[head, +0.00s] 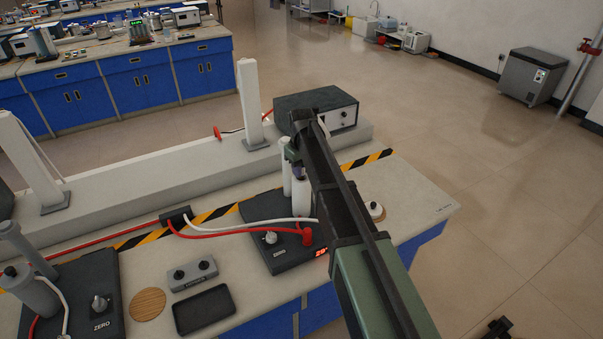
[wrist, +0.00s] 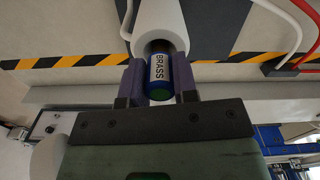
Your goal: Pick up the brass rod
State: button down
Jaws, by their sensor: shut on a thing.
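In the head view my gripper (head: 297,168) is at the white cylinders on the black instrument base (head: 262,235), and my arm covers much of that spot. The rod cannot be made out there.
A black tray (head: 204,309), a grey two-knob box (head: 192,274) and a wooden disc (head: 147,304) lie left of the base. Red and white cables (head: 240,232) cross the bench. A dark power box (head: 316,109) and a white post (head: 250,103) stand behind.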

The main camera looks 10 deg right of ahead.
notch_tip(320, 180, up, 20)
jog(key=p, duration=1.9)
jog(key=shift+f, duration=0.15)
jog(key=c, duration=1.6)
grip_release()
grip_shut()
